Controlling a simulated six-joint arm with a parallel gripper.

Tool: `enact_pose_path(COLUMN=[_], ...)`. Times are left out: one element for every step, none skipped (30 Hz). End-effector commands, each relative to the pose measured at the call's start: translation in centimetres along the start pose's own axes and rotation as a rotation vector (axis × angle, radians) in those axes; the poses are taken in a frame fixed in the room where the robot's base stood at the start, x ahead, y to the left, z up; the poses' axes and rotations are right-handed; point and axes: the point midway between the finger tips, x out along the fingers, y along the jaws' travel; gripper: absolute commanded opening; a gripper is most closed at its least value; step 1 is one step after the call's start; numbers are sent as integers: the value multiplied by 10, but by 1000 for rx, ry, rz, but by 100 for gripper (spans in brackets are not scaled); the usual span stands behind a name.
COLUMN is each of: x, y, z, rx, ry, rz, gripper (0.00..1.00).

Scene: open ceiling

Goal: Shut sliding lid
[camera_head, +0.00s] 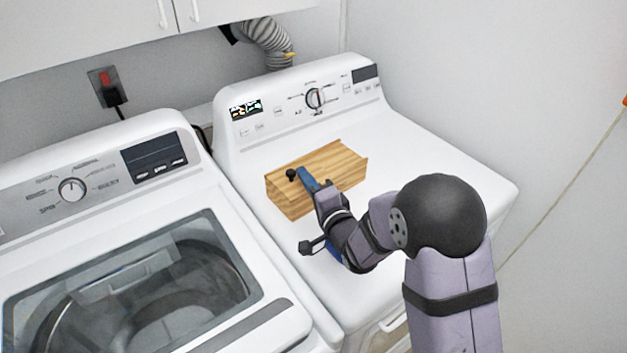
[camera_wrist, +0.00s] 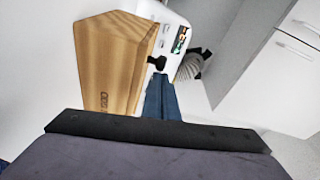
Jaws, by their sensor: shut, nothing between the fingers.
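A wooden box (camera_head: 341,180) with a sliding lid lies on top of the white machine on the right. A black knob (camera_head: 291,174) stands on the lid near the box's left end. How far the lid covers the box cannot be told. My gripper (camera_head: 306,178), with blue fingers, is shut and empty, its tips just right of the knob over the box. In the wrist view the box (camera_wrist: 105,62) is on the left, and the knob (camera_wrist: 155,62) is just beyond the fingertips (camera_wrist: 160,78). Whether they touch the knob is unclear.
The white machine (camera_head: 440,165) has a raised control panel (camera_head: 300,100) behind the box. Its top is clear to the right of the box. A washer with a glass lid (camera_head: 140,290) stands at left. A grey hose (camera_head: 268,42) and wall are behind.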

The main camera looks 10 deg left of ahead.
Motion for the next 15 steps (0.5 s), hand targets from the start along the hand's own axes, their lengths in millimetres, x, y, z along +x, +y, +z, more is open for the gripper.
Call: enact_pose_path(x=[0, -1, -1, -2, -2, -4, -4, -6, -7, -8, -10, -14, -20, -25, -32], y=[0, 0, 0, 0, 0, 0, 0, 0, 0, 0, 0, 1, 2, 2, 2], z=[-1, -2, -5, -7, -10, -15, -18, -23, -29, -35, -40, -42, -40, -40, -39], rx=[0, -1, -1, -1, -1, 0, 0, 1, 0, 0, 0, 1, 1, 1, 1], ry=[-2, -1, -1, 0, 1, 3, 3, 4, 5, 6, 6, 5, 3, 2, 2], rz=[0, 0, 0, 0, 0, 1, 1, 1, 1, 1, 1, 1, 0, 0, 0], gripper=[0, 0, 0, 0, 0, 0, 0, 0, 0, 0, 0, 0, 0, 0, 0])
